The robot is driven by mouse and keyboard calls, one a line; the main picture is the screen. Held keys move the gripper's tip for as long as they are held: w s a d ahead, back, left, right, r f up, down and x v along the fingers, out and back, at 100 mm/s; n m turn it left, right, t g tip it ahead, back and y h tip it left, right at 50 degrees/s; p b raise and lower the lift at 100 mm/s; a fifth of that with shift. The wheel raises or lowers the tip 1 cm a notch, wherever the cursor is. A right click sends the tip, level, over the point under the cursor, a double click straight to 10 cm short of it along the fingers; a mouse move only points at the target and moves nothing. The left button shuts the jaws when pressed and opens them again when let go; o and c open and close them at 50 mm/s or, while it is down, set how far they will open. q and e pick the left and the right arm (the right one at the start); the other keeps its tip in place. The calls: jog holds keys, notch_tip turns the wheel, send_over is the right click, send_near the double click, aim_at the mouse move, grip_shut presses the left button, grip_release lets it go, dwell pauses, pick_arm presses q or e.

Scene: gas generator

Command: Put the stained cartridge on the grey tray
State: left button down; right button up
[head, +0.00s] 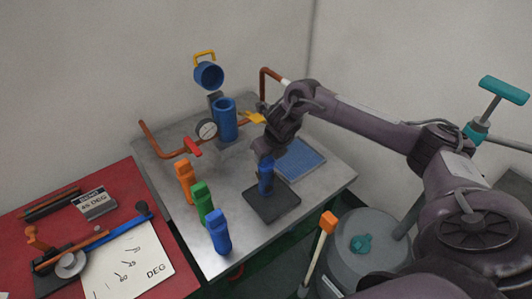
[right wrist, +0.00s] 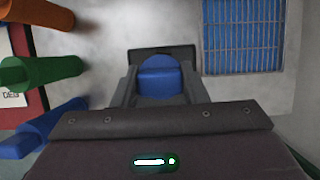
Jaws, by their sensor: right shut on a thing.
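My right gripper (head: 268,150) is shut on a dark blue cartridge (head: 265,178), gripping its upper part. The cartridge is upright above the dark grey tray (head: 282,207) on the metal table. I cannot tell whether its bottom touches the tray. In the right wrist view the cartridge (right wrist: 158,82) sits between the two fingers, with the far edge of the tray (right wrist: 150,51) behind it. No stain is clear to see on the cartridge at this size. My left gripper is not in view.
Orange (head: 185,182), green (head: 202,202) and blue (head: 218,231) cartridges stand left of the tray. A blue grid panel (head: 302,158) lies behind it. An open blue cylinder (head: 226,121), gauge (head: 207,129) and pipes stand at the back. A red table (head: 170,283) is at left.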

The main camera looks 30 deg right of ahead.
jog(key=shift+f, duration=0.1)
jog(key=o, duration=1.3)
